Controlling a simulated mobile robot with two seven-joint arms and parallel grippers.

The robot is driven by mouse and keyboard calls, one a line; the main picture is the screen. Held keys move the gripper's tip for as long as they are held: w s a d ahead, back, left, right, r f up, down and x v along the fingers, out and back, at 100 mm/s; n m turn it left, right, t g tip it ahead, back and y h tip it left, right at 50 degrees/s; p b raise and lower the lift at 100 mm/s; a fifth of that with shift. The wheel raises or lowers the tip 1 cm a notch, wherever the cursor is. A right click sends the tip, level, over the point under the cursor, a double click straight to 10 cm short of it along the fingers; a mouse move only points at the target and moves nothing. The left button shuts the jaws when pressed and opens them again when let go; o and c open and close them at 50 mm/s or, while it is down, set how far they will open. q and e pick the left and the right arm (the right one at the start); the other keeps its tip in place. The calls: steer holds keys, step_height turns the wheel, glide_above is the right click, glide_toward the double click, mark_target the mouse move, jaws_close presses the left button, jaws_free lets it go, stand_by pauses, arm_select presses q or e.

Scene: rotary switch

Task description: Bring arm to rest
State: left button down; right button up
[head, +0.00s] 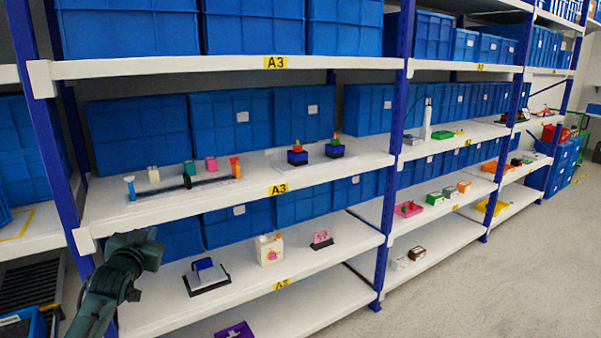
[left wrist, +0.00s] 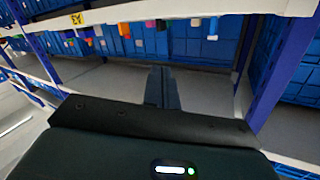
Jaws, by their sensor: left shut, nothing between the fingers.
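My left arm (head: 108,285) comes in from the lower left in the head view. Its gripper (head: 150,248) is in front of the left end of the shelf rack, near the blue upright. In the left wrist view the dark fingers (left wrist: 162,88) are together with nothing between them, and no object touches them. Two small black and blue devices with coloured knobs on top, a left one (head: 297,154) and a right one (head: 335,149), stand on the middle shelf (head: 225,198), well right of the gripper. I cannot tell which device is the rotary switch. My right gripper is not in view.
The blue upright (head: 50,120) and shelf edges are close to my left arm. A black and blue device (head: 206,275), a cream box (head: 269,249) and a pink item (head: 322,238) stand on the lower shelf. Blue bins (head: 137,135) line the back. The floor (head: 480,290) at right is clear.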

arm_select(q)
steer(key=s+d+f+m+g+h, duration=0.1)
steer(key=s+d+f+g+h, duration=0.1)
steer(key=s+d+f, duration=0.65)
steer(key=s+d+f+m+g+h, duration=0.15)
steer(key=s+d+f, duration=0.35)
steer(key=s+f, duration=0.65)
steer(key=s+d+f+n+g+h, duration=0.1)
steer(key=s+d+f, duration=0.2)
steer(key=s, duration=0.6)
steer(key=s+d+f+n+g, duration=0.1)
steer(key=s+d+f+g, duration=0.1)
steer(key=s, duration=0.8)
steer(key=d+f, duration=0.1)
steer(key=d, duration=0.1)
steer(key=shift+s+d+h, duration=0.3)
steer(key=shift+d+h, duration=0.05)
steer(key=shift+d, duration=0.05)
